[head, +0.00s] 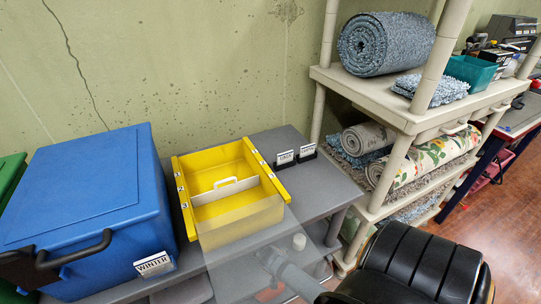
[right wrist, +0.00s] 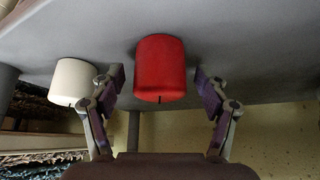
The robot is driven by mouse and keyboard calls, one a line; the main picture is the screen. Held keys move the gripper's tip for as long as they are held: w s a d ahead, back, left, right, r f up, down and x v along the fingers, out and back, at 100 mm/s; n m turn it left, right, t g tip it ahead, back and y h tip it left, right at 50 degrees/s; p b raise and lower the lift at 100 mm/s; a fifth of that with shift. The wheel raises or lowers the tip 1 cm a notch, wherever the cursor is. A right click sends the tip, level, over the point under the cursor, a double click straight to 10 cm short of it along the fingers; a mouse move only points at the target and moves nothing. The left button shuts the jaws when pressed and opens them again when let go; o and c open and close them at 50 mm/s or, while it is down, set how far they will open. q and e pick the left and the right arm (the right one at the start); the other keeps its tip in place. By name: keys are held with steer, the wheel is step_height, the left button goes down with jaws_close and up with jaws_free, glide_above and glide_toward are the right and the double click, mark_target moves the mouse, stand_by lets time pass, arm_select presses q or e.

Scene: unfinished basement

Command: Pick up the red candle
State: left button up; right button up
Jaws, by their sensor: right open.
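In the right wrist view, which looks upside down, the red candle (right wrist: 160,65) stands on a grey surface (right wrist: 225,30), with its dark wick towards the bottom of the picture. My right gripper (right wrist: 158,77) is open, with one finger on each side of the red candle in the picture. A gap shows between the candle and each finger. I cannot tell how far the fingertips reach along it. I cannot make out the red candle in the head view. My left gripper is in neither view.
A white candle (right wrist: 74,82) stands beside the red one, close to the left finger in the wrist view. In the head view, a blue bin (head: 85,200) and a yellow divided tray (head: 240,212) sit on a grey shelf (head: 318,185).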

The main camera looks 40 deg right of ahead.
steer(key=c, duration=1.3)
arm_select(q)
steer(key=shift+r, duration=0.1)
arm_select(e)
steer(key=shift+r, duration=0.15)
